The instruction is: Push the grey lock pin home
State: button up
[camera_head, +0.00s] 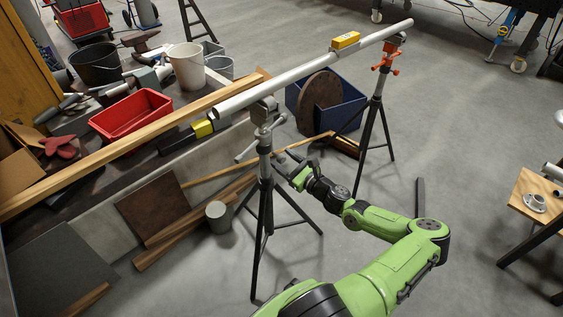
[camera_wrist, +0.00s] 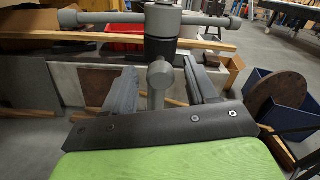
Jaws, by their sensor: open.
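In the wrist view, the grey lock pin (camera_wrist: 160,74) shows as a round-ended stub on the post of the near stand, pointing toward the camera. It lies between the two fingers of my open gripper (camera_wrist: 160,68). Whether either finger touches it I cannot tell. Above it are the stand's dark collar (camera_wrist: 160,47) and a grey T-handle (camera_wrist: 205,20). In the head view, my gripper (camera_head: 285,163) is beside the near stand's upper post (camera_head: 264,150), below its grey head (camera_head: 264,109). The pin is too small to make out there.
A long grey pipe (camera_head: 300,74) rests across the near stand and the orange-headed far stand (camera_head: 385,69). A yellow block (camera_head: 346,40) sits on the pipe. A cluttered bench with a red bin (camera_head: 132,114) stands left. A blue crate (camera_head: 350,103) is behind the stands.

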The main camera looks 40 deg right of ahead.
jog(key=shift+w, duration=0.8)
jog(key=shift+c, duration=0.4)
